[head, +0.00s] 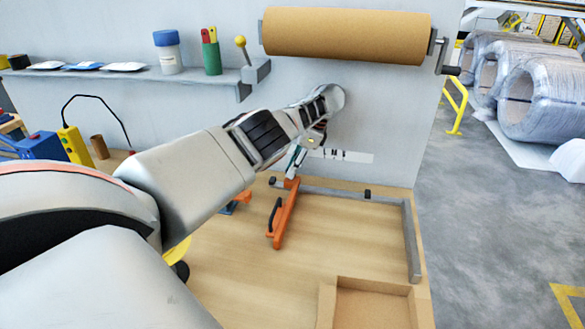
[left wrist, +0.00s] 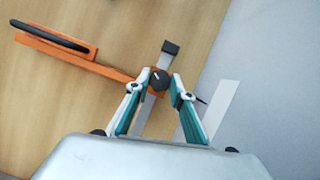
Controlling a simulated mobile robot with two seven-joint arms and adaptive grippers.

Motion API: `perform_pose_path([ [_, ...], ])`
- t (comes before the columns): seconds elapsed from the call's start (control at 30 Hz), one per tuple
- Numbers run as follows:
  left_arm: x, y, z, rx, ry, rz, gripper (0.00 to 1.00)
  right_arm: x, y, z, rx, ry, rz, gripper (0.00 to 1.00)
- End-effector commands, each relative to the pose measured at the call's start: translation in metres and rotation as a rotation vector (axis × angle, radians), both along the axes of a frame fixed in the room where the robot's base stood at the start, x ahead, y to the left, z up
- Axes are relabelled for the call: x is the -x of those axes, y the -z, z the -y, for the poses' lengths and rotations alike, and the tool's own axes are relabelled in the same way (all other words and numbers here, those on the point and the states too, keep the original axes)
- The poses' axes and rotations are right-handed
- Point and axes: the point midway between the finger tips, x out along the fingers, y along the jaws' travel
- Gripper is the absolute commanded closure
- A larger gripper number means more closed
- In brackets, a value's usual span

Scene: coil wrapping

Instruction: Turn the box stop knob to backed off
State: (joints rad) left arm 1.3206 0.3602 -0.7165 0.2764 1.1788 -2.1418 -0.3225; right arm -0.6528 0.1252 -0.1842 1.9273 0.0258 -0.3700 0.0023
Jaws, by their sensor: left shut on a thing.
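The box stop is an orange bar with a black handle (head: 284,213) on the wooden bench, running out from a grey rail (head: 330,191). It also shows in the left wrist view (left wrist: 75,58). The dark knob (left wrist: 159,81) sits at the orange bar's end by the rail, with a pale pointer mark on its top. My left gripper (left wrist: 160,84) has its fingertips on either side of the knob and is shut on it. In the head view my left gripper (head: 292,165) reaches down at the rail; the knob is hidden there. My right gripper is out of view.
A cardboard box (head: 375,306) stands at the bench's front right. A brown paper roll (head: 346,36) hangs above the bench. A shelf with a jar (head: 168,55) and a green cup (head: 211,57) is on the wall. The bench right of the orange bar is mostly clear.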

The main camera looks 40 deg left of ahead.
Motion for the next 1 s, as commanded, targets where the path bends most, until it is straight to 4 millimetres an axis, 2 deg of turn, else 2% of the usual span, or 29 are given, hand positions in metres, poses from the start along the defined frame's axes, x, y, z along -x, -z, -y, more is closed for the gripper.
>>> perform_pose_path([
  [0.6, 0.0019, 0.0032, 0.0008, 0.004, -0.011, -0.005, 0.99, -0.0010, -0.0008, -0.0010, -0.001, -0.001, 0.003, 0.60],
  [0.63, 0.0019, 0.0032, 0.0008, 0.004, -0.011, -0.005, 0.75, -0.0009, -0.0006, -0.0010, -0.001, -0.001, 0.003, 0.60],
  [0.7, 0.0018, 0.0031, 0.0007, 0.003, -0.011, -0.005, 0.61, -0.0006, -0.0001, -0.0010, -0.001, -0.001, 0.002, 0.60],
  [1.0, 0.0008, 0.0012, 0.0001, 0.001, -0.011, -0.002, 0.61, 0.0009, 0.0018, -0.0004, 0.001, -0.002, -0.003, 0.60],
])
